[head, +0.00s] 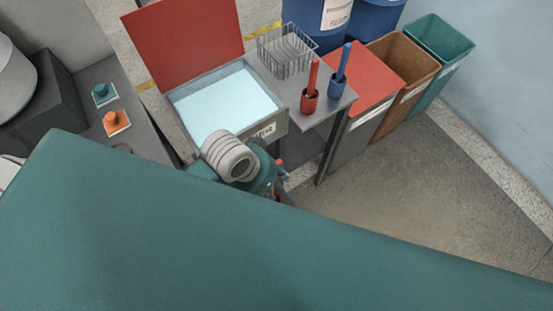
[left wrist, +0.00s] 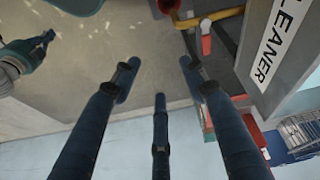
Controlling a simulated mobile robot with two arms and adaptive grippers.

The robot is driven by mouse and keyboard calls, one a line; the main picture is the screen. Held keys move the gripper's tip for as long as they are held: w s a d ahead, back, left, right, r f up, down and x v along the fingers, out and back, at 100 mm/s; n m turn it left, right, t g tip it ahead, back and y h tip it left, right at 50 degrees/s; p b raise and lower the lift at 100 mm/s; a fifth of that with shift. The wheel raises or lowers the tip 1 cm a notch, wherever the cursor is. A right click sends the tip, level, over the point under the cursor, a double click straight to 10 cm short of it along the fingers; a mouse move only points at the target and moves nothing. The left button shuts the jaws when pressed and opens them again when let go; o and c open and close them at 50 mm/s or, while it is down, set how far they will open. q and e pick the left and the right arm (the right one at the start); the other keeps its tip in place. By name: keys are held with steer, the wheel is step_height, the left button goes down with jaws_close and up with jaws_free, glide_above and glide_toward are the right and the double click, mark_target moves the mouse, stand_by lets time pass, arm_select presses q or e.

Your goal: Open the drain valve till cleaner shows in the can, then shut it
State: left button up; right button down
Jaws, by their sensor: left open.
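The cleaner tank (head: 275,127) stands with its red lid (head: 185,40) raised and pale blue cleaner (head: 225,105) inside. Its side shows in the left wrist view with a CLEANER label (left wrist: 279,42). A small red handle (left wrist: 206,45), likely the drain valve's, is at the top there, beyond my fingers and apart from them. My left gripper (left wrist: 160,85) is open and empty, its three dark fingers spread. In the head view it is mostly hidden behind my arm beside the tank. My right gripper (left wrist: 42,42) shows at the left wrist view's left edge, its jaw state unclear.
A wire basket (head: 286,50) and red and blue brush holders (head: 310,103) stand on the side shelf. Red-topped, brown (head: 405,55) and green (head: 440,40) bins stand right of it. Blue drums are behind. Floor at right (head: 420,200) is clear. My teal body part blocks the foreground.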

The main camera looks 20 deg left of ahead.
arm_select(q)
steer(key=w+d+m+g, duration=0.2)
steer(key=w+d+m, duration=0.1)
steer(key=w, duration=0.2)
steer(key=w+a+f+g+y, duration=0.1)
steer(key=w+a+f+y, duration=0.1)
steer(key=w+a, duration=0.4)
steer(key=f, duration=0.5)
steer(key=f+p, duration=0.1)
steer(key=f, duration=0.4)
steer(key=shift+w+d, duration=0.15)
steer(key=shift+d, duration=0.05)
steer(key=shift+c, duration=0.5)
jaws_close()
